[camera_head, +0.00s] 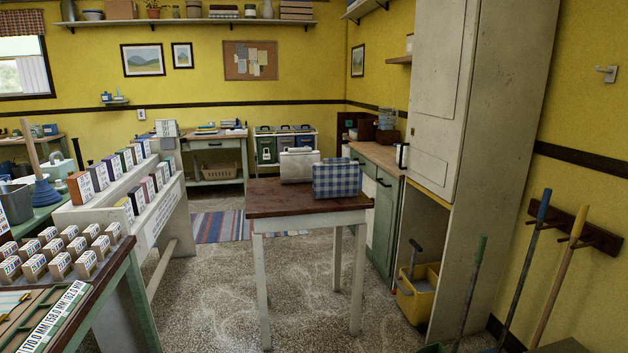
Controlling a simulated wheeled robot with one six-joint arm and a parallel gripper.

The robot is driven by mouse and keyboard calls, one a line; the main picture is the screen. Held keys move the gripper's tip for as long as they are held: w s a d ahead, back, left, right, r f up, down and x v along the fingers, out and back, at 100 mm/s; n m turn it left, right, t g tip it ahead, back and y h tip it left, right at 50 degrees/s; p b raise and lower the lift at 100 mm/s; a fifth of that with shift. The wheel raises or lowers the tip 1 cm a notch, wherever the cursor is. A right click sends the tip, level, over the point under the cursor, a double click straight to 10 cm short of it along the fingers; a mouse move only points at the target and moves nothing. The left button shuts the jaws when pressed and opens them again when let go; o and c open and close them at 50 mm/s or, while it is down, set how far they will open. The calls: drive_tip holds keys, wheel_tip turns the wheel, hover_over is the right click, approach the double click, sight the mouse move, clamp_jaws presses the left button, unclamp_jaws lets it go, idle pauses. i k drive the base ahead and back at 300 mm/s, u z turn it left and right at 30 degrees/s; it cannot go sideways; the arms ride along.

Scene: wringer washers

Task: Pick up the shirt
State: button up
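A blue-and-white checked bundle (337,179), the only thing here that looks like a shirt, sits on a small table (285,205) with a dark wooden top and white legs. It looks folded into a boxy shape and is near the table's back right. I cannot tell for sure that it is a shirt. A cream metal case (299,166) with a handle stands just behind it to the left, partly hidden by it. My gripper is not in view.
Speckled floor (215,295) is open around the small table. A bench with small boxes (90,263) fills the left. A tall white cabinet (440,90), a yellow bucket (420,296) and long-handled tools (525,260) stand right. A striped rug (222,226) lies behind.

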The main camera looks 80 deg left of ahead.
sight(339, 178)
drive_tip(key=u, duration=1.5)
drive_tip(key=i, duration=0.7)
drive_tip(key=u, duration=1.05)
drive_tip(key=i, duration=2.9)
drive_tip(key=z, duration=0.4)
